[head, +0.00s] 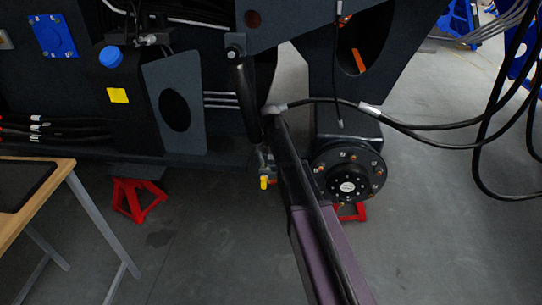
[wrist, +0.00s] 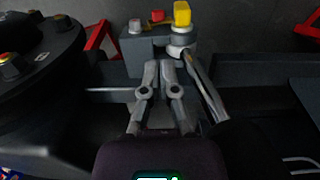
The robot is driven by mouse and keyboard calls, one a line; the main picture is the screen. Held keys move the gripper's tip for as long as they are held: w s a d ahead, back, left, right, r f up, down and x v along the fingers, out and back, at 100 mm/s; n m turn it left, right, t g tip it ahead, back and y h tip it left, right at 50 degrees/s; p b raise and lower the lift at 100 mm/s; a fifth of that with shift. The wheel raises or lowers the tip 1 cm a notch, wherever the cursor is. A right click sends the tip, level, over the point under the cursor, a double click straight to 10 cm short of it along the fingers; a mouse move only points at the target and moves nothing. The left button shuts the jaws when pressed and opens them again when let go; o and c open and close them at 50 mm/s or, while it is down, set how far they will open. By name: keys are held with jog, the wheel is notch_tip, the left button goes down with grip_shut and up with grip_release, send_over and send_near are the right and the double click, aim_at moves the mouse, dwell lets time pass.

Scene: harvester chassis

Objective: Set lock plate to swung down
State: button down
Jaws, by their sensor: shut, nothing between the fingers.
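No part is plainly recognisable as the lock plate. The yellow cap also shows in the head view (head: 264,182), below the hanging black cylinder. My gripper (wrist: 159,64) is shut and empty, its fingertips just in front of the block; contact cannot be told. In the head view my arm hides most of the gripper.
A silver rod (wrist: 207,88) runs close beside my fingers. A round black hub (head: 348,174) stands right of my arm. Loose black hoses (head: 425,146) cross at the right. A wooden-topped table (head: 54,182) is at the left. Red stands (head: 138,199) support the chassis.

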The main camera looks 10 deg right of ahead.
jog(key=s+f+n+b, duration=0.1)
jog(key=s+f+b, duration=0.2)
jog(key=s, duration=0.7)
jog(key=s+f+n+b, duration=0.1)
jog(key=s+f+b, duration=0.3)
jog(key=s, duration=0.6)
jog(key=s+f+n+b, duration=0.1)
jog(key=s+f+b, duration=0.3)
jog(key=s, duration=0.6)
jog(key=shift+n+b, duration=0.3)
jog(key=shift+b, duration=0.1)
jog(key=shift+f, duration=0.1)
